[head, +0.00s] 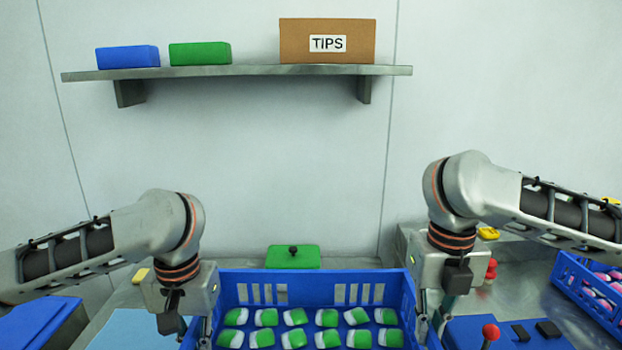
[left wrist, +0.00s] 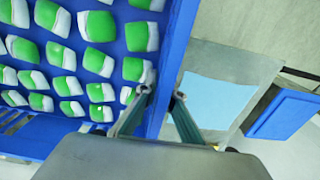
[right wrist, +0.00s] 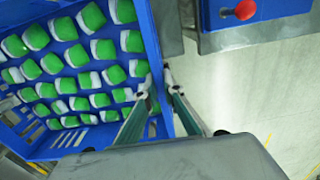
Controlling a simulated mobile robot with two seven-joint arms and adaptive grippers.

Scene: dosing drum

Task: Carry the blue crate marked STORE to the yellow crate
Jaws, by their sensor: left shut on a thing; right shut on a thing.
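A blue crate (head: 316,282) filled with rows of green-and-white packets is at the bottom centre of the head view, its near part cut off. No STORE mark shows on the visible walls. My left gripper (head: 204,330) is shut on the crate's left wall; the left wrist view shows its fingers on both sides of that wall (left wrist: 182,45). My right gripper (head: 422,315) is shut on the right wall, which also shows in the right wrist view (right wrist: 150,35). The crate looks level in the head view. No yellow crate is in view.
Another blue crate (head: 578,285) with pink-and-white packets stands at the right. A blue panel with a red knob (head: 491,331) is right of the held crate. A green block (head: 292,257) stands behind it. A light blue mat (head: 125,330) lies left. A wall shelf (head: 240,71) is above.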

